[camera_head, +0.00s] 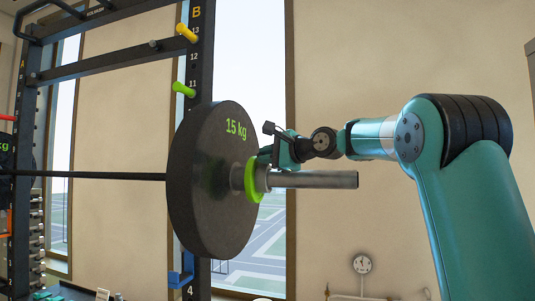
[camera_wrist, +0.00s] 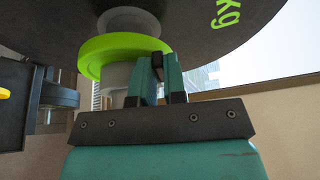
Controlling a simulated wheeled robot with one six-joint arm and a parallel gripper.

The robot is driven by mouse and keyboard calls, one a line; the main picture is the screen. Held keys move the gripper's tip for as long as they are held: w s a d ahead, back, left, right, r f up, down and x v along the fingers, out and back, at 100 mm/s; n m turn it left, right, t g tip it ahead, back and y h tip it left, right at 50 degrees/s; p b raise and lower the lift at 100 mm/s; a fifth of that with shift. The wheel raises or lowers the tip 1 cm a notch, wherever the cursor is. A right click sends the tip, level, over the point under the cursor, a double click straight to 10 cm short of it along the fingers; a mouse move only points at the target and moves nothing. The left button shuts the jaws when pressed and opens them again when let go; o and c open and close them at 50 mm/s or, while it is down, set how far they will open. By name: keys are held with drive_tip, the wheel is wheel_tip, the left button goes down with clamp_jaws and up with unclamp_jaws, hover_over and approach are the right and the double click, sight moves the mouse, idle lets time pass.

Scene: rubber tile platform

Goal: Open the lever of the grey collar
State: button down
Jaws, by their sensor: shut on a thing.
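The grey collar (camera_head: 262,178) sits around the bar's sleeve, against the outer side of a lime green ring (camera_head: 252,182). In the wrist view the collar (camera_wrist: 117,76) shows as a grey cylinder beside the green ring (camera_wrist: 92,56). My gripper (camera_head: 268,155) is at the upper side of the collar, with its teal fingers (camera_wrist: 165,72) close together right beside it. It is shut on the collar's lever, which is mostly hidden between and behind the fingers. How far the lever is turned cannot be told.
A black 15 kg plate (camera_head: 210,180) stands just left of the ring. The bare sleeve (camera_head: 325,180) sticks out to the right below my wrist. A dark rack (camera_head: 201,60) with yellow and green pegs stands behind the plate. The space right of the sleeve end is clear up to my arm.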

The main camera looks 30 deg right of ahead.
drive_tip(key=r+m+g+p, duration=0.1)
drive_tip(key=m+p, duration=0.1)
drive_tip(key=p, duration=0.4)
drive_tip(key=d+r+m+g+y+p, duration=0.1)
drive_tip(key=m+p, duration=0.1)
drive_tip(key=p, duration=0.4)
drive_tip(key=w+r+m+g+p, duration=0.1)
drive_tip(key=m+p, duration=0.1)
drive_tip(key=p, duration=0.4)
drive_tip(key=shift+d, duration=0.25)
drive_tip(key=shift+w+d+f+m+g+y+p, duration=0.1)
drive_tip(key=shift+w+d+m+g+y+p, duration=0.15)
drive_tip(key=shift+m+g+y+p, duration=0.35)
drive_tip(key=shift+w+d+m+g+y, duration=0.3)
drive_tip(key=shift+m+y, duration=0.1)
drive_tip(key=shift+m, duration=0.4)
drive_tip(key=shift+w+d+m+g+y, duration=0.15)
drive_tip(key=shift+d+m+g+y, duration=0.2)
drive_tip(key=shift+m, duration=0.45)
drive_tip(key=shift+a, duration=0.1)
drive_tip(key=c, duration=1.4)
unclamp_jaws()
drive_tip(key=shift+c, duration=0.2)
